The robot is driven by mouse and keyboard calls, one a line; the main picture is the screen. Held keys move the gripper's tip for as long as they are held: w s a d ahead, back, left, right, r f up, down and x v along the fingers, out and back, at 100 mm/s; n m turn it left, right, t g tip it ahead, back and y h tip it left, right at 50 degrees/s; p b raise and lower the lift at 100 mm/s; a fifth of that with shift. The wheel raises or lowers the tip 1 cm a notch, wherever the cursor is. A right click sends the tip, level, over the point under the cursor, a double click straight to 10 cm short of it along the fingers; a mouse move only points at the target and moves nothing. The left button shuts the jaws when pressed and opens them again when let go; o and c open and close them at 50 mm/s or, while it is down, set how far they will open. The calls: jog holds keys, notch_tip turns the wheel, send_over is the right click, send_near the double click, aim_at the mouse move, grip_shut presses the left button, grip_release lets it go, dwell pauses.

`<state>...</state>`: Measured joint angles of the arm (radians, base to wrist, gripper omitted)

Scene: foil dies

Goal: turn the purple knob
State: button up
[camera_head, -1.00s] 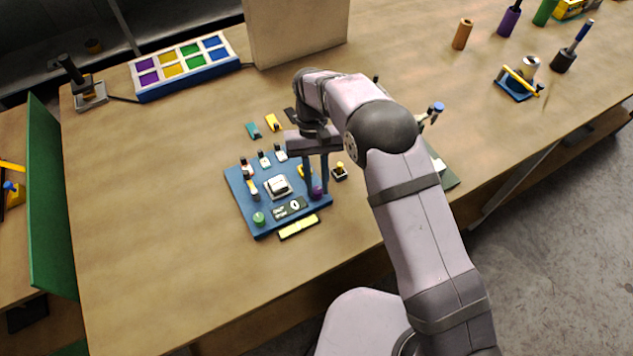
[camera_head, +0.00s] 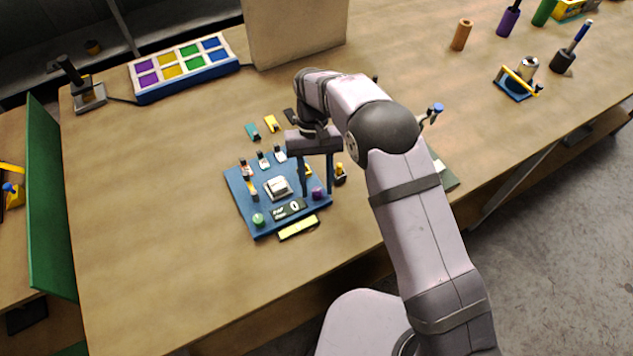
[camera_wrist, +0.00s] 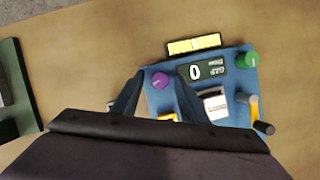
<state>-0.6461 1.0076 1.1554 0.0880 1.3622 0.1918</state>
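The purple knob (camera_head: 318,194) sits at the front right corner of the blue control panel (camera_head: 238,197). In the wrist view the purple knob (camera_wrist: 160,80) shows between and just beyond the fingertips of my gripper (camera_wrist: 158,79). In the head view my gripper (camera_head: 316,191) points down over the right side of the panel, its two fingers spread apart on either side of the knob. The gripper is open. I cannot tell whether a finger touches the knob.
The panel also carries a green knob (camera_head: 258,220), a white block (camera_head: 277,188), a display reading 0 (camera_head: 290,209) and small switches. A yellow strip (camera_head: 298,227) lies before it. A tray of coloured squares (camera_head: 185,66) stands at the back left. The table's front left is clear.

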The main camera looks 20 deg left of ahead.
jog(key=b+v, duration=0.2)
jog(key=v, duration=0.5)
jog(key=shift+r, duration=0.15)
jog(key=shift+w, duration=0.1)
dwell(0.3)
jog(key=d+r+m+t+y, duration=0.2)
jog(key=d+r+m, duration=0.1)
jog(key=d, duration=1.4)
jog(key=s+d+f+m+t, duration=0.1)
jog(key=s+d+f+t, duration=0.1)
jog(key=s+d, duration=1.1)
jog(key=shift+s+f+m, duration=0.4)
jog(key=shift+s+f, duration=0.35)
jog(key=shift+s, duration=0.25)
